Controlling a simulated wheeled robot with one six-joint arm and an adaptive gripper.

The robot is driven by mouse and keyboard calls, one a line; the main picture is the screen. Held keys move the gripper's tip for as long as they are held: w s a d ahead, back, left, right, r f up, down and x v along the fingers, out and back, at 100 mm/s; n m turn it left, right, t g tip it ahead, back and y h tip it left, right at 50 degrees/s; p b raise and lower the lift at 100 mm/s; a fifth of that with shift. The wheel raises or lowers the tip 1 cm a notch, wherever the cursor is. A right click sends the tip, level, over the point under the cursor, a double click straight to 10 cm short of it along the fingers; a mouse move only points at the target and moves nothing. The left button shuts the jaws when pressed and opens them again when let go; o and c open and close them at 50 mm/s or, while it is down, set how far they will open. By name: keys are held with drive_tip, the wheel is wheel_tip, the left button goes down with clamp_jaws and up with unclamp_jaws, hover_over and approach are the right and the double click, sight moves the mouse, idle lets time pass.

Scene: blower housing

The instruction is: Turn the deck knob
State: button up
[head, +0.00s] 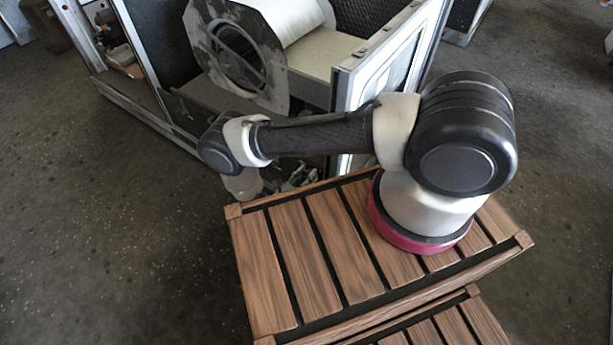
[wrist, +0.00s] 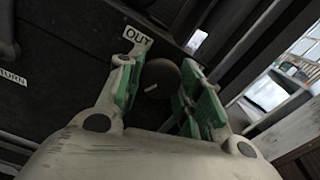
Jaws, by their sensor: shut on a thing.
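The deck knob (wrist: 157,80) is a dark round knob with a pale pointer mark, seen in the middle of the wrist view on a dark panel. My gripper (wrist: 160,88) has its green-padded fingers on either side of the knob and is shut on it. An "OUT" label (wrist: 137,36) sits just above and to the left of the knob, and a partly cut-off label ending in "TURN" (wrist: 12,77) is at the left edge. In the head view my gripper (head: 297,178) is mostly hidden behind my arm and the wooden deck's edge; the knob is hidden there.
The blower housing (head: 345,75) has a metal frame and a round-holed plate (head: 235,52) behind my arm. The slatted wooden deck (head: 290,262) lies under my arm's base. Grey floor (head: 110,230) is open to the left.

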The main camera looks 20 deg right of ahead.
sight(306, 172)
idle(0.4)
drive_tip(key=o, duration=1)
drive_tip(key=shift+o, duration=0.2)
wheel_tip(306, 172, up, 10)
drive_tip(key=shift+s+a, duration=0.1)
